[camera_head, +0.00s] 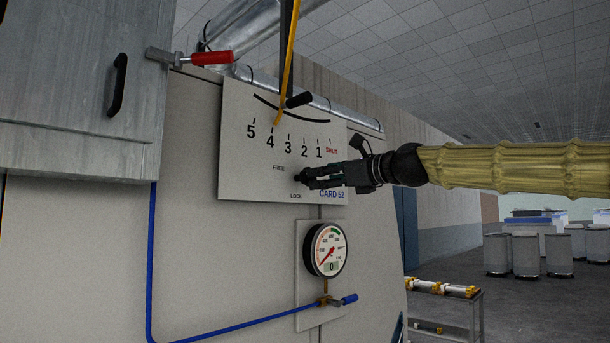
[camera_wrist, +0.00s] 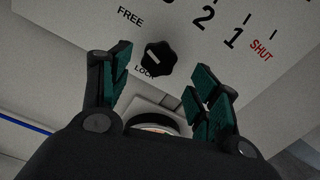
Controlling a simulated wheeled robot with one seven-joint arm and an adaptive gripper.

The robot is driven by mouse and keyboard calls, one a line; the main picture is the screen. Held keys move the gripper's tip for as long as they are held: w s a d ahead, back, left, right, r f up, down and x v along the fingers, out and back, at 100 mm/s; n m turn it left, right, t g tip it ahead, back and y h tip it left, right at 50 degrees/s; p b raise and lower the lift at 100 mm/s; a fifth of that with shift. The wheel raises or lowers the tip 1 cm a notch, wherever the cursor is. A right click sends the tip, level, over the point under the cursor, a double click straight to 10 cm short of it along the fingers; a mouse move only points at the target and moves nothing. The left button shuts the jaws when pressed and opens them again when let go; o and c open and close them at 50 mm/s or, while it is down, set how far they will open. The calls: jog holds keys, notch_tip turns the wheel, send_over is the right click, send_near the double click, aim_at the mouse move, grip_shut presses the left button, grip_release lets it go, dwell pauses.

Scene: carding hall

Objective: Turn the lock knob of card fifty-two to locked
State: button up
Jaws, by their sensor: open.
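The lock knob (camera_wrist: 158,58) is black and lobed, with a short white mark on its left part; I cannot tell exactly which word the mark points at. FREE and LOCK are printed beside it on the white CARD 52 plate (camera_head: 235,160). In the head view the knob (camera_head: 299,177) is mostly hidden by my gripper (camera_head: 312,178), which reaches in from the right. In the wrist view my gripper (camera_wrist: 160,62) is open, with its two green-padded fingers apart on either side of the knob. No finger clearly touches it.
A lever with a yellow pointer (camera_head: 286,75) and black grip hangs over the numbered scale above. A round gauge (camera_head: 328,249) and a blue-handled valve (camera_head: 345,300) are below. A red-handled latch (camera_head: 208,58) is at upper left. A low rack (camera_head: 440,289) stands at lower right.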

aim_at(306, 178)
jog(key=shift+p+x, duration=1.3)
jog(key=shift+x, duration=2.25)
jog(key=c, duration=1.1)
